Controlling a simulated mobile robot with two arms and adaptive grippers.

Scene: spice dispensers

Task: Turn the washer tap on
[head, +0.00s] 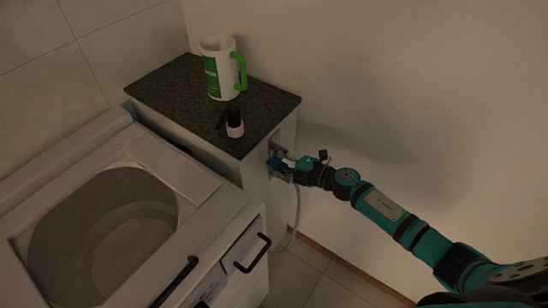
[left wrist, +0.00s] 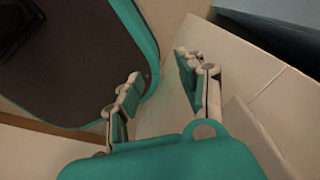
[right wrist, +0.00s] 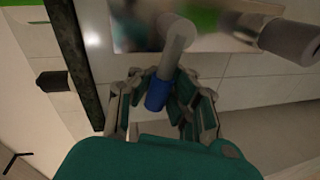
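The washer tap is a metal spout with a blue handle (right wrist: 157,95) in the right wrist view. In the head view the tap's blue part (head: 274,163) shows small on the side of the white cabinet. My right gripper (head: 284,165) is at the tap. In the right wrist view its fingers (right wrist: 160,88) are apart, with the blue handle between them; I see no clear grip on it. My left gripper (left wrist: 160,72) shows only in its wrist view, open and empty. The white washer (head: 228,215) stands at the left of the head view.
A dark stone counter (head: 170,88) tops the cabinet, holding a white and green mug (head: 217,75) and a small black and white item (head: 235,124). A pale hose (head: 297,215) hangs below the tap. The wall is close behind my right arm.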

